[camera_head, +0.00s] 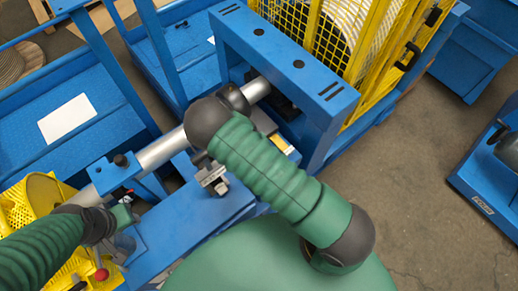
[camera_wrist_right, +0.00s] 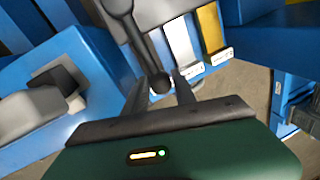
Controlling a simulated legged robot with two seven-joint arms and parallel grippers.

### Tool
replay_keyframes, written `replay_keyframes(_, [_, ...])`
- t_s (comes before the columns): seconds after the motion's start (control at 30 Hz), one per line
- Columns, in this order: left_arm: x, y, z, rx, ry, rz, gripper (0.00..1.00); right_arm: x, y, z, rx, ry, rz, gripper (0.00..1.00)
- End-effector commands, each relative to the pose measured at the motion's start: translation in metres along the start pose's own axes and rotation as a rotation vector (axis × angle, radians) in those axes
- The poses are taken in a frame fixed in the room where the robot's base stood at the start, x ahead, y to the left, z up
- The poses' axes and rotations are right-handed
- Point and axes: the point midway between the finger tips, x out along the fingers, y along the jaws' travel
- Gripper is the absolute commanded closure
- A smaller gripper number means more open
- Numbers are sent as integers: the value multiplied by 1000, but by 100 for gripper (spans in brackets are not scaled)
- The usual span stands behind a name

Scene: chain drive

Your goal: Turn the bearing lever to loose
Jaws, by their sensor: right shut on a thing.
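The bearing lever (camera_wrist_right: 145,45) is a black bar with a round ball knob (camera_wrist_right: 160,83) at its end in the right wrist view. My right gripper (camera_wrist_right: 160,95) has its two grey fingers on either side of the knob and is shut on it. In the head view my right forearm and wrist cover the lever and the gripper. My left gripper (camera_head: 124,217) is at the lower left in the head view, near the shaft's lower end. Its fingers are too small and partly hidden to tell open from shut.
A silver shaft (camera_head: 160,150) runs from the lower left to the blue frame (camera_head: 285,62). A yellow mesh guard (camera_head: 385,60) stands behind it. A red knob (camera_head: 102,274) is below my left gripper. White (camera_wrist_right: 181,46) and yellow (camera_wrist_right: 210,30) strips lie beside the lever.

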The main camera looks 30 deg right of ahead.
Motion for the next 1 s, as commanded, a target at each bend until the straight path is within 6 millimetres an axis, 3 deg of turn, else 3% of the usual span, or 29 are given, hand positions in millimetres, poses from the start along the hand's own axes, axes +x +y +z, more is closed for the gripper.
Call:
replay_keyframes(0.53, [-2, 0, 0, 0, 0, 0, 64, 3, 8, -8, 14, 20, 8, 100])
replay_keyframes(0.57, [-2, 0, 0, 0, 0, 0, 64, 3, 8, -8, 14, 20, 8, 64])
replay_keyframes(0.7, [-2, 0, 0, 0, 0, 0, 64, 2, 7, -6, 14, 16, 7, 47])
replay_keyframes(1.0, [-3, 0, -1, 0, 0, 0, 64, -1, 6, -4, 15, 9, 5, 47])
